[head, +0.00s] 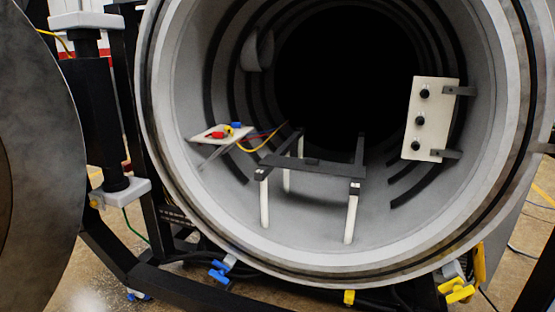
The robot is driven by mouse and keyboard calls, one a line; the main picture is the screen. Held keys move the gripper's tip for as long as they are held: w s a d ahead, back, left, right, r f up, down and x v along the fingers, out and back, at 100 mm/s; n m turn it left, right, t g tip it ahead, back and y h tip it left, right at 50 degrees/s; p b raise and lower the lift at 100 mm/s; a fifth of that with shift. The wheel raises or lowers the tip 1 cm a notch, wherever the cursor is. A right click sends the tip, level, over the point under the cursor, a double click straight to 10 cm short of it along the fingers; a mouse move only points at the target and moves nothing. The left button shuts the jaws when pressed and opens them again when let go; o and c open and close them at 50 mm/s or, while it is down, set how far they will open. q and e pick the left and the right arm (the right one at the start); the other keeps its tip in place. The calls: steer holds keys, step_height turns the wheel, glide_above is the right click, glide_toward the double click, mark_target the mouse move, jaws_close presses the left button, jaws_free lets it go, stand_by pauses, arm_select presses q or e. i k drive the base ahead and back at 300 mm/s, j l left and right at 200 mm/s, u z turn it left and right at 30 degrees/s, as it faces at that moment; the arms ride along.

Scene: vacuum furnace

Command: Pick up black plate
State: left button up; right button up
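Inside the open round furnace chamber stands a small rack (349,218) with a dark frame on white legs. A flat dark piece (318,166) spans the front of the rack between its two side rails; it looks like the black plate, but I cannot tell for sure whether it is loose or part of the frame. Nothing holds it. Neither of my grippers shows in the head view.
The chamber rim (300,262) surrounds the opening. A white panel with black knobs (427,118) is on the right wall. A white shelf (215,133) with coloured connectors and wires is on the left. The open door (40,150) stands at far left.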

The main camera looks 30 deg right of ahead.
mark_target(309, 164)
steer(key=i, duration=1.85)
steer(key=i+z, duration=0.35)
steer(key=i+j+z, duration=0.1)
steer(key=z, duration=0.25)
steer(key=i+j+z, duration=0.3)
steer(key=z, duration=1.7)
steer(key=i, duration=0.05)
